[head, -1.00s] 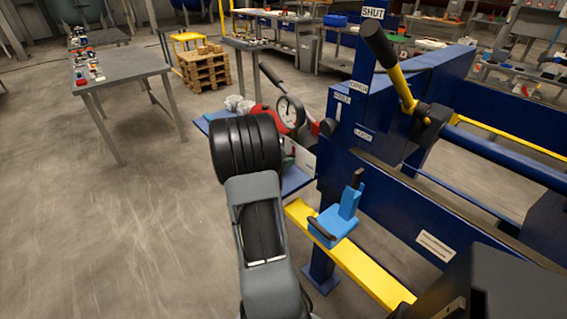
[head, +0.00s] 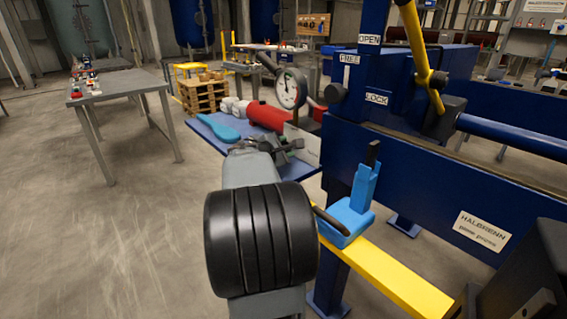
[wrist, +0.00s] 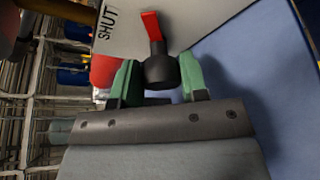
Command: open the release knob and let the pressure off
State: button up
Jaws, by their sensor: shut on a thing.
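The release knob (wrist: 161,70) is a small black knob with a red pointer (wrist: 152,25) in the wrist view. It sits at a pale panel (wrist: 210,20), and the pointer angles up and slightly left near a SHUT label (wrist: 108,22). My gripper (wrist: 159,64) has its green fingers on both sides of the knob and is shut on it. In the head view my gripper (head: 284,148) is beside the white panel (head: 304,141) of the pump unit, below a round gauge (head: 291,88). My gripper hides the knob there. The gauge reading is too small to tell.
A red cylinder (head: 266,115) and a light blue item (head: 218,127) lie on the blue shelf (head: 235,148). A blue bracket (head: 352,212) on a yellow rail (head: 405,287) stands right of my arm. Open floor (head: 130,240) lies to the left.

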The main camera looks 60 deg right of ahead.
jog(key=shift+f+m+b, duration=0.1)
jog(key=shift+m+b, duration=0.2)
jog(key=shift+b, duration=0.4)
jog(key=o, duration=0.6)
jog(key=shift+o, duration=0.2)
jog(key=p+v, duration=0.2)
jog(key=v, duration=1.2)
jog(key=shift+f, duration=0.15)
jog(key=shift+s, duration=0.1)
